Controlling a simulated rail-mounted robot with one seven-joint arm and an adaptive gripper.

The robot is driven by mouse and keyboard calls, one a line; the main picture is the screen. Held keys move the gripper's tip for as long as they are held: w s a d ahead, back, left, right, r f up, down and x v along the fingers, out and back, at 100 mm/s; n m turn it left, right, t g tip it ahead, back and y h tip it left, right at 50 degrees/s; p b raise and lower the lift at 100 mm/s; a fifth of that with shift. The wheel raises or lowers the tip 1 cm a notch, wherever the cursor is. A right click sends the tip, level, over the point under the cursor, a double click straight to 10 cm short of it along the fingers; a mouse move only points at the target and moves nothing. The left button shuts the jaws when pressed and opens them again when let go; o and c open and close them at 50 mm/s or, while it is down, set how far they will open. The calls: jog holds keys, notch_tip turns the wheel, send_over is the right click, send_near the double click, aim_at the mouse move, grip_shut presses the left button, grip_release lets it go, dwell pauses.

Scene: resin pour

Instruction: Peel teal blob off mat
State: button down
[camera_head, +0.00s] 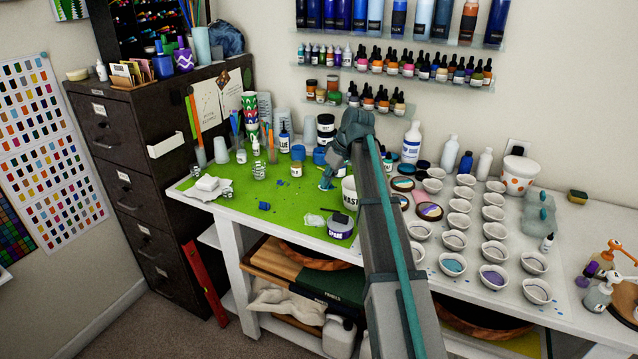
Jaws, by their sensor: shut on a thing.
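My gripper (331,173) is at the end of my arm, low over the green mat (228,228), left of the white waste cup. It points down and is shut on a small teal blob (326,184), which shows at its fingertips. The blob is small in this view, and I cannot tell whether its underside still touches the mat. My arm hides part of the bench behind and to the right of the gripper.
A white waste cup (349,192) and a grey labelled tub (340,226) stand close by. A dark blue piece (264,206) lies on the mat. Bottles and jars line the back. Several small bowls (494,231) fill the right. The front-left mat is mostly clear.

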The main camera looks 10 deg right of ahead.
aim_at(332, 186)
jog(key=shift+s+d+r, duration=0.15)
jog(key=shift+s+r, duration=0.05)
jog(key=shift+r, duration=0.15)
jog(key=shift+w+d+r+p, duration=0.25)
jog(key=shift+r+p, duration=0.2)
jog(key=shift+r, duration=0.3)
jog(key=shift+w+d+r+p, duration=0.1)
jog(key=shift+d+r+p, duration=0.3)
jog(key=shift+r, duration=0.4)
jog(key=shift+w+d+r+p, duration=0.2)
jog(key=shift+r+p, duration=0.3)
jog(key=shift+r, duration=0.25)
notch_tip(332, 186, up, 4)
jog(key=shift+a+p, duration=0.1)
jog(key=shift+p, duration=1.05)
